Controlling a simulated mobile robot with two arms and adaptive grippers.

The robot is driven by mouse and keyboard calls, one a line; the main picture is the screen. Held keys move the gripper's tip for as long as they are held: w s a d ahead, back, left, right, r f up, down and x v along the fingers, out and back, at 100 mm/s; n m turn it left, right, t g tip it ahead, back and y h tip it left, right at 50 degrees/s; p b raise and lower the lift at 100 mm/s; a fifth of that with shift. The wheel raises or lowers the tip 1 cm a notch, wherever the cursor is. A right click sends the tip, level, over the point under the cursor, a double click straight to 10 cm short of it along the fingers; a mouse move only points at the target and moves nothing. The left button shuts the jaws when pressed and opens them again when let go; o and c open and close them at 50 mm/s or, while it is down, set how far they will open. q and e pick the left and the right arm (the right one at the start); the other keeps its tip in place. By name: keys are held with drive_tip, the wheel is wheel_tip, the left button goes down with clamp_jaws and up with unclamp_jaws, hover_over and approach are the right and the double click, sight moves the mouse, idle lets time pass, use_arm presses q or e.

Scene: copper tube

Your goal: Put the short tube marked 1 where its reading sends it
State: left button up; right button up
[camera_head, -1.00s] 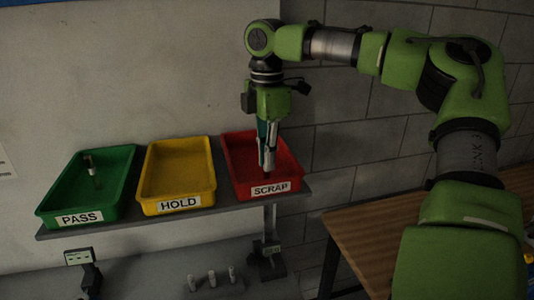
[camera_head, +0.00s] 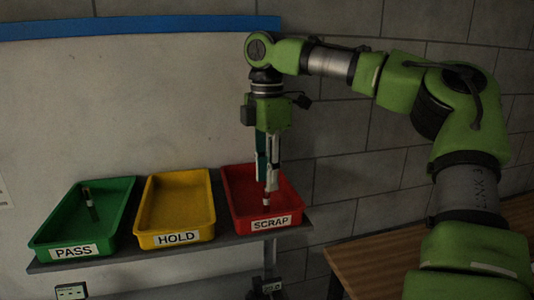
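My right gripper (camera_head: 267,188) points straight down over the red SCRAP bin (camera_head: 238,187). Directly below its fingertips, inside the bin, a small short tube (camera_head: 267,203) shows a pale band and a reddish part. Its number is too small to read. I cannot tell whether the fingers grip it or are just above it. Another short tube (camera_head: 91,206) with a pale band is tilted in the green PASS bin (camera_head: 74,251). The yellow HOLD bin (camera_head: 178,238) looks empty. My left gripper is not in view.
The three bins stand side by side on a grey shelf (camera_head: 150,256) against the wall. A small display (camera_head: 71,292) shows below the PASS bin, and a dark device (camera_head: 267,288) below the SCRAP bin. A wooden table (camera_head: 370,262) is at the lower right.

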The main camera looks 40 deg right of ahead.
wheel_tip(320, 180, up, 8)
drive_tip(key=shift+f, duration=0.1)
idle(0.7)
